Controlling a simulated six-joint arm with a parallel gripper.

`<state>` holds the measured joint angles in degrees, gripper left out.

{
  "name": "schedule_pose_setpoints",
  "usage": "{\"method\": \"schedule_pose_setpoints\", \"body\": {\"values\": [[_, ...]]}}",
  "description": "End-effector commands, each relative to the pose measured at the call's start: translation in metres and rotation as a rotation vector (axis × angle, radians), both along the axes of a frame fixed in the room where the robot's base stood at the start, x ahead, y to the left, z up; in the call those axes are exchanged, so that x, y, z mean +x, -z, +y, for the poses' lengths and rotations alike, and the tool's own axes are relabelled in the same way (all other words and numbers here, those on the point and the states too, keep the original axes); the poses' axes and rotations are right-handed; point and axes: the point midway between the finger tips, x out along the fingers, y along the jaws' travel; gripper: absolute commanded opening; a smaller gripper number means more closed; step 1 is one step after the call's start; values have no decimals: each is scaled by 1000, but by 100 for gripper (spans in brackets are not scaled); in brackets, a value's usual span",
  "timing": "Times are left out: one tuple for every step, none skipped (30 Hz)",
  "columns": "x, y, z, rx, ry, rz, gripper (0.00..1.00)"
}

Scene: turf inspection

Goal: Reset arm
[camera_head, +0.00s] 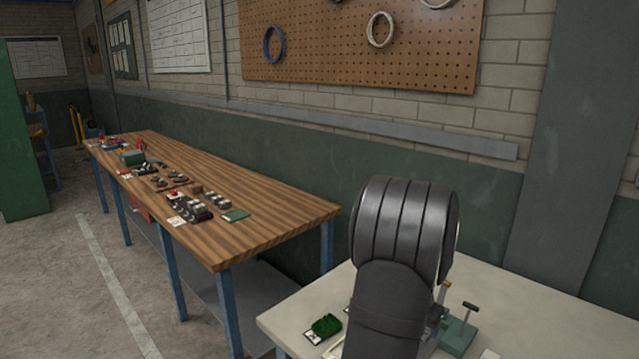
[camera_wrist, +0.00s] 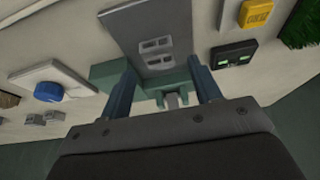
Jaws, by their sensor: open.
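My gripper (camera_wrist: 163,88) shows in the wrist view with its two blue-grey fingers apart. A teal base (camera_wrist: 108,74) with a grey slotted plate (camera_wrist: 150,25) lies beyond and between the fingers. A small grey piece (camera_wrist: 172,100) shows in the gap; I cannot tell whether it touches either finger. In the head view my dark arm stands over the pale table (camera_head: 560,310) and hides the gripper. A teal device with a black-topped lever (camera_head: 459,333) stands just right of the arm.
A green turf piece (camera_head: 326,325) lies left of my arm; turf (camera_wrist: 302,25) also shows in the wrist view. Nearby are a yellow block (camera_wrist: 257,14), a black box (camera_wrist: 234,56) and a blue knob (camera_wrist: 48,92). A wooden bench (camera_head: 285,215) with small items stands left.

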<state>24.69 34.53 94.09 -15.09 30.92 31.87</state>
Motion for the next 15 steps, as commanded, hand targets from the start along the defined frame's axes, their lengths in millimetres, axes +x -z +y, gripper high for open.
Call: {"method": "schedule_pose_setpoints", "body": {"values": [[2, 9, -2, 1, 0, 2, 58], [3, 13, -4, 1, 1, 2, 58], [5, 19, -5, 2, 1, 3, 58], [6, 23, -7, 1, 1, 2, 58], [7, 27, -8, 1, 1, 2, 58], [7, 31, -8, 1, 0, 2, 58], [8, 20, -8, -2, 1, -5, 58], [8, 15, -8, -2, 1, -4, 58], [8, 10, -8, -2, 1, -5, 58], [8, 6, -8, -2, 1, -4, 58], [8, 4, -8, -1, 1, -3, 58], [8, 1, -8, -1, 1, -2, 58], [8, -1, -8, -1, 1, -2, 58], [8, -3, -8, -1, 1, -2, 58], [8, -5, -8, -2, 1, -2, 58]]}}
